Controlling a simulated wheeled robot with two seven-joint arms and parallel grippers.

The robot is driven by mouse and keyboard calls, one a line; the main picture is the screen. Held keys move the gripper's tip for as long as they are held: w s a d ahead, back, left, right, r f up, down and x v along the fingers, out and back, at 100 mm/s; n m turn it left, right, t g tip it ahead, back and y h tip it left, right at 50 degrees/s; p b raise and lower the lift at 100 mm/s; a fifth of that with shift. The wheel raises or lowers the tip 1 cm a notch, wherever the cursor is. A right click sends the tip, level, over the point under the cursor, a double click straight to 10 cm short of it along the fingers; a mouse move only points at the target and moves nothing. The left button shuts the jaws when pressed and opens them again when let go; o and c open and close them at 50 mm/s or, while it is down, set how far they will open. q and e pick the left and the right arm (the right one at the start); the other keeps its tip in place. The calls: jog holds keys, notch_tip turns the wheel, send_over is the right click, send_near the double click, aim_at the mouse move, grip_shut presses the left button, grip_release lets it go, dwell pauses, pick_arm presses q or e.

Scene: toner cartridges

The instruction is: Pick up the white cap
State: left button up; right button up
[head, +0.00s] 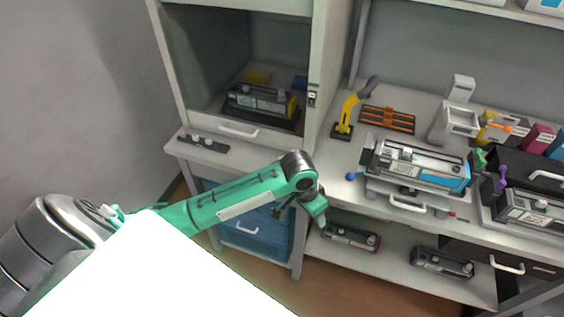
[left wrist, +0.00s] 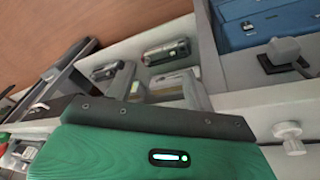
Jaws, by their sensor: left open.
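Several small white caps are in the head view. Two stand on a dark strip (head: 203,143) on the bench at the left front of the hood, including one white cap (head: 196,137). Others sit on top of the cartridges; I cannot tell which one is meant. A pale round knob or cap (left wrist: 289,137) shows at right in the left wrist view. My left gripper (head: 302,208) is open and hangs in front of the bench, right of the strip and apart from it. Its fingertips are small and partly hidden. My right gripper is not in view.
The hood (head: 240,60) holds a cartridge (head: 260,102). A blue drawer unit (head: 255,240) stands below. A blue-ended cartridge (head: 420,166) sits on the right bench beside a yellow tool (head: 347,108) and an orange rack (head: 388,119). Two cartridges lie on the lower shelf (head: 400,262).

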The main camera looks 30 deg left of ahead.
pick_arm(q)
jog(key=shift+n+g+y, duration=0.6)
jog(key=shift+n+y, duration=0.1)
jog(key=shift+y, duration=0.1)
jog(key=w+a+r, duration=0.2)
jog(key=r, duration=0.1)
jog(key=w+a+r, duration=0.1)
jog(key=a+r, duration=0.2)
jog(key=w+a+r, duration=0.2)
jog(key=a+r, duration=0.1)
jog(key=shift+w+r, duration=0.15)
jog(key=shift+w, duration=0.2)
jog(key=w+a+r+n, duration=0.2)
jog(key=w+a+r, duration=0.1)
jog(key=a+r, duration=0.5)
jog(key=p, duration=0.1)
send_over(281, 158)
jog(key=shift+n+g, duration=0.3)
jog(key=shift+g, duration=0.1)
jog(key=f, duration=0.8)
jog(key=shift+s+d+f, duration=0.15)
jog(key=shift+s+f, duration=0.05)
jog(key=shift+s, duration=0.05)
jog(key=f, duration=0.2)
jog(key=f+p, duration=0.1)
jog(key=f, duration=0.2)
jog(key=shift+w+f+p, duration=0.25)
jog(key=shift+f+p, duration=0.05)
jog(key=shift+c, duration=0.2)
jog(key=c, duration=1)
